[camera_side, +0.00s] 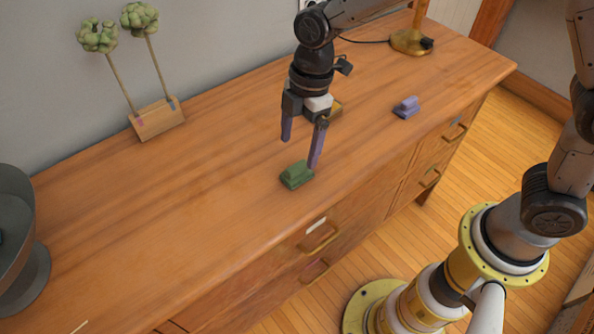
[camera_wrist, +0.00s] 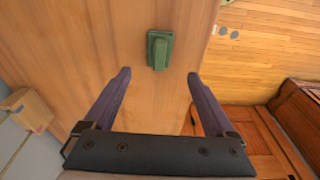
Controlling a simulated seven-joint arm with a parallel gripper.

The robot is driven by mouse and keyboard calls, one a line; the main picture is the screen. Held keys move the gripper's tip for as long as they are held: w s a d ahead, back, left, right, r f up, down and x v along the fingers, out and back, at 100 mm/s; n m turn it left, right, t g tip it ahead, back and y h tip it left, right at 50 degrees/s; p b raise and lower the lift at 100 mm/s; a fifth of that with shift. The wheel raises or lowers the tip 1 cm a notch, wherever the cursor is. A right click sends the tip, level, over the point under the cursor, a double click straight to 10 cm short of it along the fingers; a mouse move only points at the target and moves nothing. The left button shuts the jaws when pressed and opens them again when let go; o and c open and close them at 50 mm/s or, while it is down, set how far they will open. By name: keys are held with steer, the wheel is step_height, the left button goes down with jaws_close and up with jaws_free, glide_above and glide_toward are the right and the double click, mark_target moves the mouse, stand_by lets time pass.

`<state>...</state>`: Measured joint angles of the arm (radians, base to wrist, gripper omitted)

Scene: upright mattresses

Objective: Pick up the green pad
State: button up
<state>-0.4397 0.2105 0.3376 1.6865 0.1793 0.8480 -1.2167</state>
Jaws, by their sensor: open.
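The green pad (camera_side: 297,175) is a small block with a raised ridge, lying on the wooden dresser top near its front edge. In the wrist view the green pad (camera_wrist: 160,49) lies beyond the fingertips, roughly midway between them sideways. My gripper (camera_side: 298,154) is open, its two purple fingers pointing down above the dresser, close to the pad. In the side view the right fingertip is nearest to the pad; I cannot tell if it touches. In the wrist view my gripper (camera_wrist: 159,73) shows nothing between its fingers.
A purple pad (camera_side: 406,107) lies to the right on the dresser. A yellow pad (camera_side: 335,108) is partly hidden behind my gripper. A wooden block with two plants (camera_side: 158,120) stands at the back left, a brass lamp base (camera_side: 411,41) at the far right. The left-middle of the top is clear.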

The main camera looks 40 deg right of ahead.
mark_target(297, 165)
steer(key=shift+w+a+f, duration=0.1)
steer(key=shift+f, duration=1.7)
steer(key=shift+a+f, duration=0.1)
steer(key=shift+f, duration=1.65)
jaws_close()
